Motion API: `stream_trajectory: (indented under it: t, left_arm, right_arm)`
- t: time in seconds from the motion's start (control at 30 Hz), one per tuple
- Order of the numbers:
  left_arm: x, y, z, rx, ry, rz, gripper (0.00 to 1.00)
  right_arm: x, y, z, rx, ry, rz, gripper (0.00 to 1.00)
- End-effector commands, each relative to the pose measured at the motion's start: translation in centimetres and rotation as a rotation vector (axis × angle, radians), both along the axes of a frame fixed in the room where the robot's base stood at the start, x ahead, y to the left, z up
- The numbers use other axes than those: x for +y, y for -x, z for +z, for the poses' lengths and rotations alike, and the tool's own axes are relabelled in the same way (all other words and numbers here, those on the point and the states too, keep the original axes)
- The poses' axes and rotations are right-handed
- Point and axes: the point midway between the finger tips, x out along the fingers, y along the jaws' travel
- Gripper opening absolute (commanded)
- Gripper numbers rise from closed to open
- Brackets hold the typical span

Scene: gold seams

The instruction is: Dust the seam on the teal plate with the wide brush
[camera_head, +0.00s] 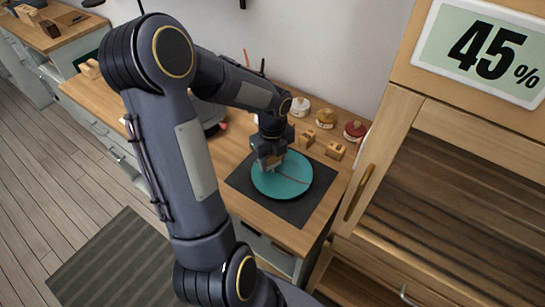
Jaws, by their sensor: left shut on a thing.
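The teal plate (297,183) lies flat on a dark mat (297,211) on the wooden counter. A thin seam line crosses the plate's right part. My left gripper (270,158) points down over the plate's upper left part. It is shut on a small pale tan thing, which I take to be the wide brush; the gripper hides most of it. Its lower end is at or just above the plate; I cannot tell if it touches. My right gripper is not in view.
Small wooden blocks (335,151) stand behind the mat. Behind them are a white jar (299,107), a tan jar (326,118) and a red-lidded jar (355,131). A wooden cabinet (385,150) with a "45%" sign (485,50) stands right of the counter.

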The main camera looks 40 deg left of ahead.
Motion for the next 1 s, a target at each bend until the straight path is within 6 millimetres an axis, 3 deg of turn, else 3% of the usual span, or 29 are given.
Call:
stream_trajectory:
  t: [0.5, 1.0]
  left_arm:
    - [0.0, 0.0, -1.4, 0.000, 0.000, 0.000, 0.32]
    - [-0.2, 0.8, -1.1, 0.000, 0.000, 0.000, 0.32]
  right_arm:
    - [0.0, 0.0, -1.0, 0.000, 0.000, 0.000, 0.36]
    - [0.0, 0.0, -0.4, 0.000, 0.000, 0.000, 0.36]
